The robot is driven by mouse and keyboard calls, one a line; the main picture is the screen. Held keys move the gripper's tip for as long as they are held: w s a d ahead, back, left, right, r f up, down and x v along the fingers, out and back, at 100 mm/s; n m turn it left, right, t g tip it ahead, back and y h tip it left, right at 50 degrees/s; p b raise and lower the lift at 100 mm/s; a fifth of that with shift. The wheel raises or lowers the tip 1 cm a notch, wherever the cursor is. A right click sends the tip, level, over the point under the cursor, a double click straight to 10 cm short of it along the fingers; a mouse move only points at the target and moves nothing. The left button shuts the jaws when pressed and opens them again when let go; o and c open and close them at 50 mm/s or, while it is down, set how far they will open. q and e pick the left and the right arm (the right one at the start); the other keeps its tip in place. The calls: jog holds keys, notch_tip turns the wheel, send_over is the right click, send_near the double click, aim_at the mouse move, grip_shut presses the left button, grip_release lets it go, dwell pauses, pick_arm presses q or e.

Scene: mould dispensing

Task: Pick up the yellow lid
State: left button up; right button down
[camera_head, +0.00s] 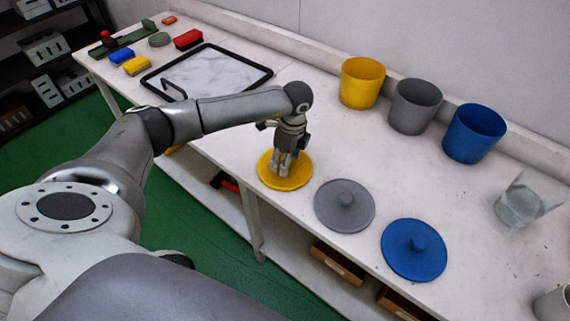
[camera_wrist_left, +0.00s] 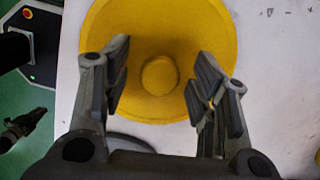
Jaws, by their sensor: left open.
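The yellow lid (camera_head: 300,180) lies flat on the white table near its front edge, left of a grey lid (camera_head: 344,206) and a blue lid (camera_head: 413,249). My left gripper (camera_head: 285,168) is right above the yellow lid, pointing down. In the left wrist view the yellow lid (camera_wrist_left: 155,35) fills the middle, and its round knob (camera_wrist_left: 159,75) sits between the open fingers of my left gripper (camera_wrist_left: 163,85), with a gap on both sides. The gripper partly hides the lid and its knob in the head view. My right gripper is not in view.
Yellow (camera_head: 361,84), grey (camera_head: 414,106) and blue (camera_head: 473,133) cups stand along the back of the table. A clear glass (camera_head: 523,202) stands at the right. A black-framed tray (camera_head: 208,72) lies at the back left. The table between lids and cups is free.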

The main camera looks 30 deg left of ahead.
pick_arm(q)
jog(key=shift+c, duration=0.4)
jog(key=c, duration=1)
jog(key=shift+r, duration=0.1)
jog(key=shift+c, duration=0.2)
